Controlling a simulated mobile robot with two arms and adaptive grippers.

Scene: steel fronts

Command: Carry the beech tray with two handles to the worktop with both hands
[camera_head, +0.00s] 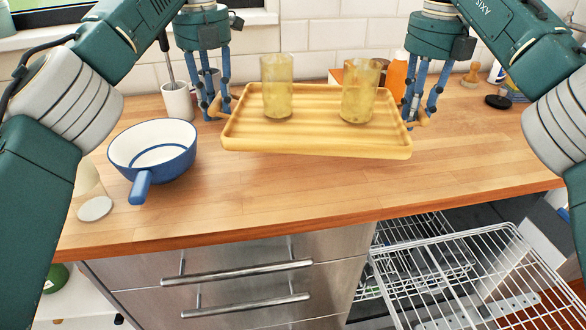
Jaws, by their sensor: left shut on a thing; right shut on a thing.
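The beech tray (310,140) is a pale wooden tray with a raised rim and a handle at each end. It is over the wooden worktop (290,205); I cannot tell whether it touches the surface. Two yellowish glasses stand upright on it, one left of centre (277,88) and one at the right (359,92). My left gripper (212,108) points down and is shut on the tray's left handle. My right gripper (414,112) points down and is shut on the right handle. The tray looks slightly tilted, its right end lower in the picture.
A blue pan with a white inside (153,152) stands left of the tray. An orange bottle (397,78) is behind it at the right. A dishwasher rack (480,270) is pulled out below the worktop at the right. The worktop in front of the tray is clear.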

